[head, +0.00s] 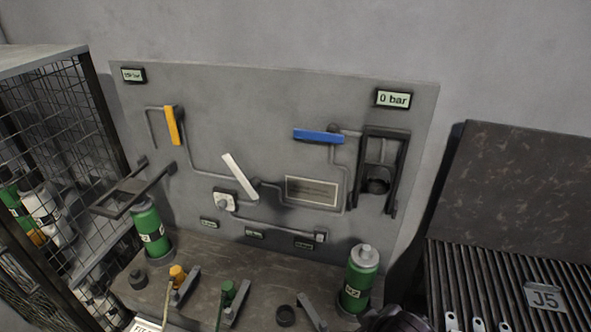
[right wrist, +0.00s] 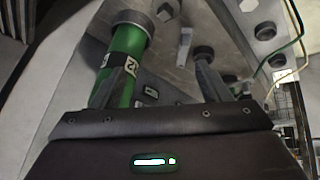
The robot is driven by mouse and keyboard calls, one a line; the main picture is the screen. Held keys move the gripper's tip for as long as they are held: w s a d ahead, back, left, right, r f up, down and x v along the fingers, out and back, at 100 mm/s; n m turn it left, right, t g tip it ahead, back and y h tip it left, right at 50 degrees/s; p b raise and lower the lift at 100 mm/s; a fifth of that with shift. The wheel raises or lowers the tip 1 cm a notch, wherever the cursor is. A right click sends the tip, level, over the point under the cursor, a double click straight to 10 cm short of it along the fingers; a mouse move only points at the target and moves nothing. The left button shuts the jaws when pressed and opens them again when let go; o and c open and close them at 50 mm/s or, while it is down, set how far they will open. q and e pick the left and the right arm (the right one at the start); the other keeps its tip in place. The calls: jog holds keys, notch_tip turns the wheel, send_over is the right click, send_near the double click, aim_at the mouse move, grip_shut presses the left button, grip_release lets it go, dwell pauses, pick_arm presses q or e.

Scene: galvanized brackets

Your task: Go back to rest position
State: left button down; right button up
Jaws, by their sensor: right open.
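My right gripper (right wrist: 166,68) is open in the right wrist view, with its two dark fingers spread and nothing held between them. A green bottle with a grey cap (right wrist: 122,62) stands beyond its left finger, which partly overlaps it. In the head view this bottle (head: 359,280) stands upright at the front right of the bench. A dark rounded part at the bottom edge beside it seems to be my right arm. My left gripper does not show in either view.
A grey panel (head: 265,95) carries yellow, white and blue levers. A second green bottle (head: 151,232) stands left under a dark bracket (head: 128,192). A mesh cage (head: 45,110) is at left, a ribbed dark rack (head: 490,275) at right. Small fittings (head: 232,292) crowd the bench front.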

jog(key=s+d+r+m+g+h, duration=0.1)
jog(key=s+d+r+m+g, duration=0.1)
jog(key=s+d+m, duration=0.45)
jog(key=s+a+f+n+g+b, duration=0.1)
jog(key=s+f+b, duration=0.1)
jog(key=f, duration=1.4)
jog(key=s+f+n+g+b, duration=0.1)
jog(key=s+f+b, duration=0.15)
jog(key=f, duration=1.45)
jog(key=s+d+f+g+b, duration=0.1)
jog(key=s+d+f+b, duration=0.2)
jog(key=s+f, duration=1.6)
notch_tip(320, 180, down, 4)
jog(key=shift+s+d+f+b, duration=0.15)
jog(key=shift+s+f+b, duration=0.1)
jog(key=shift+b, duration=0.4)
